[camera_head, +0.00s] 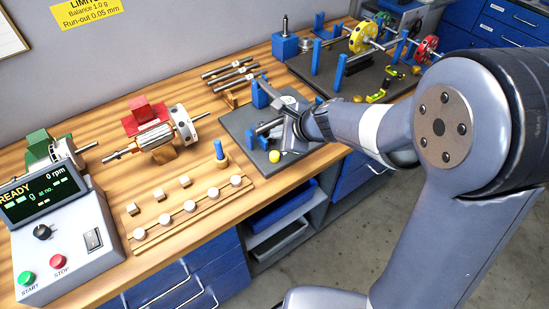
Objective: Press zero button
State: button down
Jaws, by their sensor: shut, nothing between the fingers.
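My gripper (292,122) is shut and empty, over a dark grey plate (235,122) in the middle of the bench. The plate carries blue posts (260,93) and a short metal shaft (270,126). A small round yellow knob or button (274,156) is at the plate's near side, just below my gripper in the picture. I see no legible zero label on it, and I cannot tell whether my gripper touches anything. My gripper and wrist hide part of the plate. The balancing console (70,240) has a green START button (26,278) and a red STOP button (57,261).
A wooden rack (150,240) with several pale round pieces lies left of the plate. A dark plate (340,90) with yellow and red wheels is at the back right. Blue drawers (180,285) are below.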

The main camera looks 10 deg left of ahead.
aim_at(278, 156)
jog(key=shift+f+b, duration=2)
jog(key=shift+f, duration=0.6)
jog(key=shift+f+b, duration=0.4)
jog(key=shift+b, duration=0.05)
jog(key=shift+f+b, duration=0.45)
dwell(0.4)
dwell(0.4)
jog(key=shift+r+p, duration=0.75)
jog(key=shift+r, duration=0.15)
jog(key=shift+r, duration=0.1)
notch_tip(278, 156, up, 5)
jog(key=p, duration=0.4)
jog(key=shift+p, duration=0.35)
